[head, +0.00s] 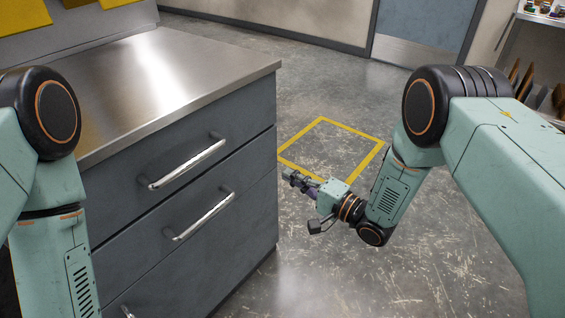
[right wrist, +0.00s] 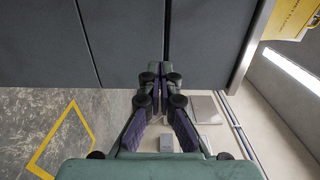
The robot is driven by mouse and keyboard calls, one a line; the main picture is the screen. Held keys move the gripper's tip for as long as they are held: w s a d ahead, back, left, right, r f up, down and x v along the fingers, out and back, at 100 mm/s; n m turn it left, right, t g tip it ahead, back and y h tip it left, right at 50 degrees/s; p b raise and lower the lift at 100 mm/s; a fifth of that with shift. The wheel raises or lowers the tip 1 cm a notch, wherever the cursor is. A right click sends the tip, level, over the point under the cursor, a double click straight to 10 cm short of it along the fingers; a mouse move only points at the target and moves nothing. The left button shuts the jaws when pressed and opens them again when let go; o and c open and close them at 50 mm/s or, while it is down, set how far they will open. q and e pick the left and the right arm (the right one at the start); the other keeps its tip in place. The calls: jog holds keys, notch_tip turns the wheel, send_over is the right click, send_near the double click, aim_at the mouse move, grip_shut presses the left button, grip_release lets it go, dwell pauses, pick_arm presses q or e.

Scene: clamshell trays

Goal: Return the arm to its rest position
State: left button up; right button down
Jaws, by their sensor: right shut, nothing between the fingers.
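My right arm comes in from the right in the head view and bends down and back toward the cabinet. Its gripper (head: 297,180) is beside the cabinet's right edge, low over the floor, and holds nothing. In the right wrist view the gripper (right wrist: 164,75) has its fingertips together, with a grey drawer-like front beyond them. I cannot tell whether they touch it. My left arm shows at the left edge of the head view, but its gripper is out of view.
A grey cabinet (head: 215,180) with a bare steel top (head: 170,75) and bar handles (head: 190,163) stands at the left and middle. A yellow square (head: 350,124) marks the floor behind the right gripper. A blue door (head: 425,30) is at the back. Open floor lies around the right arm.

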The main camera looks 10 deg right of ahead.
jog(key=s+d+f+n+g+h, duration=0.3)
jog(key=s+d+f+h, duration=0.15)
jog(key=s+f, duration=0.35)
jog(key=s+d+f+n+g+h, duration=0.3)
jog(key=s+d+f+n+h, duration=0.15)
jog(key=s+f, duration=0.3)
jog(key=s+d+r+g+h, duration=0.1)
jog(key=s+g, duration=0.1)
jog(key=s, duration=0.6)
jog(key=s+d+r+g+h+p, duration=0.1)
jog(key=s+d+g, duration=0.1)
jog(key=s, duration=0.6)
jog(key=s+d+r+n+g+h+p, duration=0.1)
jog(key=s+g, duration=0.1)
jog(key=s, duration=0.6)
jog(key=shift+d+r+g+h, duration=0.3)
jog(key=shift+d+g+h, duration=0.1)
jog(key=shift+s, duration=0.1)
